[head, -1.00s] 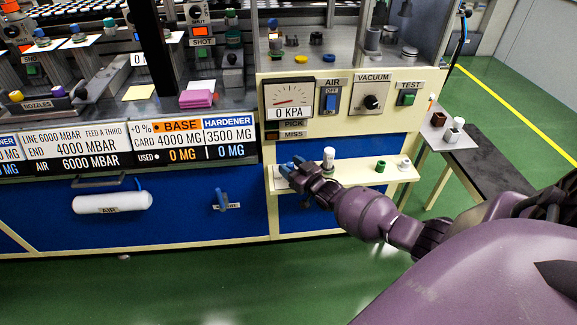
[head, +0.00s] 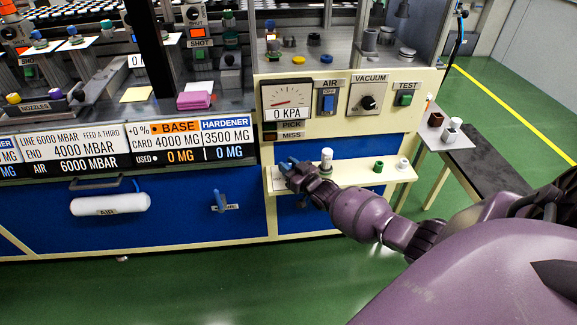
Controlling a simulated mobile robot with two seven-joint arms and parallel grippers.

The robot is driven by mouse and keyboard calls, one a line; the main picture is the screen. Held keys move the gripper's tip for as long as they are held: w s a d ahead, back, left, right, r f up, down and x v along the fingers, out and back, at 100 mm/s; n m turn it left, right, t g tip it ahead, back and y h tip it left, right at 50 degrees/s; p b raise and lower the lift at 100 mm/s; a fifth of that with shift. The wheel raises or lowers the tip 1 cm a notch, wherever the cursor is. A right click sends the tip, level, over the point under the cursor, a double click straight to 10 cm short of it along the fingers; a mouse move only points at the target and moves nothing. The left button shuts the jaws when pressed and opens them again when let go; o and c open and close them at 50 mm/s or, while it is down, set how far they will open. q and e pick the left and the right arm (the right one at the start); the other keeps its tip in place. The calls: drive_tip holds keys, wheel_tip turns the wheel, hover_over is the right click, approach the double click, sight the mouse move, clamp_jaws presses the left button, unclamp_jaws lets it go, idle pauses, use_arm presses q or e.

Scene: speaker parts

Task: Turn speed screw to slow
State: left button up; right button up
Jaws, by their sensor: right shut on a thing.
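My right gripper (head: 289,163) reaches in from the right to the left end of the cream shelf (head: 345,177) on the machine's front. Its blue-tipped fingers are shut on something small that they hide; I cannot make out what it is. I cannot pick out the speed screw or any slow marking. My left gripper is not in view.
A white cylinder (head: 326,160), a green cap (head: 378,166) and a small white part (head: 403,163) stand on the shelf right of my gripper. Above are the pressure gauge (head: 287,97), AIR switch (head: 328,103) and VACUUM knob (head: 368,102). The green floor in front is clear.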

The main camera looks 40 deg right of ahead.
drive_tip(key=shift+a+r+m+h+p, duration=0.15)
drive_tip(key=shift+m+h+p, duration=0.3)
drive_tip(key=shift+m+h, duration=0.5)
drive_tip(key=m+h, duration=0.1)
drive_tip(key=h, duration=0.2)
drive_tip(key=shift+m+p, duration=0.25)
drive_tip(key=shift+p, duration=0.15)
drive_tip(key=shift+m+g+h, duration=0.6)
drive_tip(key=shift+m+h, duration=0.1)
drive_tip(key=shift+h, duration=0.55)
drive_tip(key=shift+f+m+h, duration=0.2)
drive_tip(key=shift+m+h, duration=0.1)
drive_tip(key=shift+h, duration=0.2)
drive_tip(key=shift+m+g+h, duration=0.3)
drive_tip(key=shift+g+h, duration=0.1)
drive_tip(key=o, duration=0.9)
drive_tip(key=shift+s+p, duration=0.15)
drive_tip(key=shift+p, duration=0.15)
